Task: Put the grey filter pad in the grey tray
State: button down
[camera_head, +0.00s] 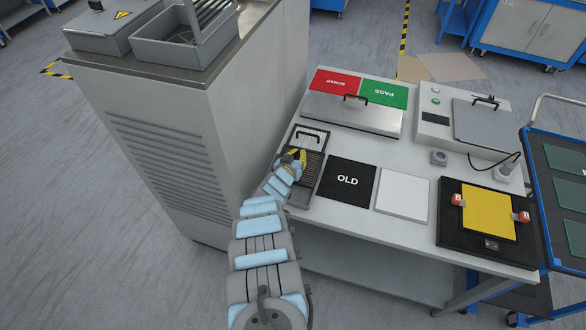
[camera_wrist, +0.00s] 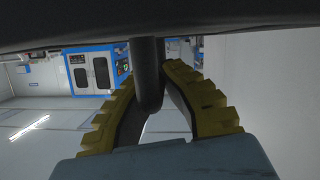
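My gripper (camera_head: 297,157) is low over a dark slatted frame (camera_head: 314,166) at the left end of the table. In the wrist view, its yellow-and-black fingers (camera_wrist: 150,85) close on either side of a dark round bar (camera_wrist: 148,65), which looks like a handle. A grey slatted frame with a black handle (camera_head: 311,136) lies just behind it. A flat light grey square (camera_head: 402,194) lies right of the black OLD mat (camera_head: 346,184); I cannot tell whether it is a pad or a mat. No grey filter pad shows clearly. A grey open tray (camera_head: 178,53) stands on the cabinet.
The tall grey cabinet (camera_head: 190,140) stands close left of my arm. Red (camera_head: 333,82) and green PASS (camera_head: 384,93) mats lie behind a grey lidded box (camera_head: 350,113). A yellow panel (camera_head: 488,210) sits in a black fixture at right. A blue cart stands beyond the right edge.

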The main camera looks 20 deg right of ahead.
jog(key=shift+s+a+f, duration=0.3)
jog(key=shift+a+f, duration=0.4)
jog(key=shift+f, duration=0.15)
jog(key=shift+s+a+f, duration=0.25)
jog(key=shift+a+f, duration=0.4)
jog(key=shift+f, duration=0.2)
notch_tip(320, 180, down, 3)
jog(key=shift+s+f+b, duration=0.1)
jog(key=shift+f+b, duration=0.05)
jog(key=shift+b, duration=1.1)
jog(key=c, duration=1.2)
grip_release()
jog(key=shift+c, duration=0.2)
